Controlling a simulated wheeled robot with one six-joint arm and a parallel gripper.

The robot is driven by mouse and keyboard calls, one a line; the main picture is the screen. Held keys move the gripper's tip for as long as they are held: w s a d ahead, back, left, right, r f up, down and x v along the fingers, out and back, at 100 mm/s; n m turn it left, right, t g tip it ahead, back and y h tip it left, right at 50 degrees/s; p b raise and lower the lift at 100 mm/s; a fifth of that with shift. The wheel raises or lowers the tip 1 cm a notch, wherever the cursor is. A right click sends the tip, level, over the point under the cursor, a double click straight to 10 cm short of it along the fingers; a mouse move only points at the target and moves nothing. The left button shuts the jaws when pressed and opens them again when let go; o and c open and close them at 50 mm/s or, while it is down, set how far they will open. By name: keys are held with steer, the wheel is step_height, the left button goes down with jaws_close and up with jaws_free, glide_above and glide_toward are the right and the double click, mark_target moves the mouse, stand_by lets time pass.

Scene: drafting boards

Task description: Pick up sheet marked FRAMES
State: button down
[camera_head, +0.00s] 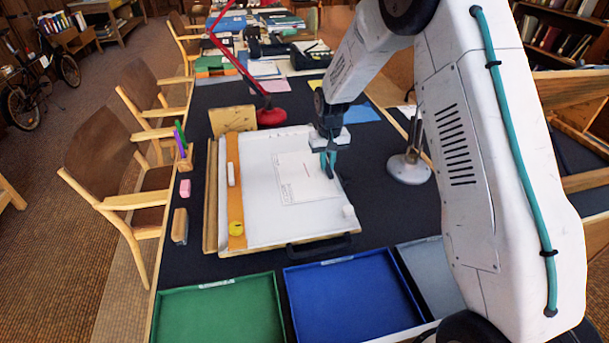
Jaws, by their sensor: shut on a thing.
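A white sheet (300,182) with faint print lies on the white drafting board (262,215), right of the board's middle. Its lettering is too small to read, so I cannot tell whether it says FRAMES. My gripper (328,172) points down at the sheet's right part, its dark fingertips shut on the sheet. The sheet looks flat on the board or very close above it. The fingers hide a small part of the sheet.
Green (220,315), blue (350,305) and grey (432,275) trays stand in front. A lamp base (408,168) stands to the right. Chairs line the left side.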

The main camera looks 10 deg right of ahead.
steer(key=shift+r, duration=0.15)
steer(key=shift+r, duration=0.35)
steer(key=shift+r, duration=0.2)
steer(key=shift+a+r, duration=0.2)
steer(key=shift+r, duration=0.75)
steer(key=shift+a+r, duration=0.15)
steer(key=shift+r, duration=0.85)
steer(key=shift+a+r, duration=0.2)
steer(key=shift+r, duration=0.75)
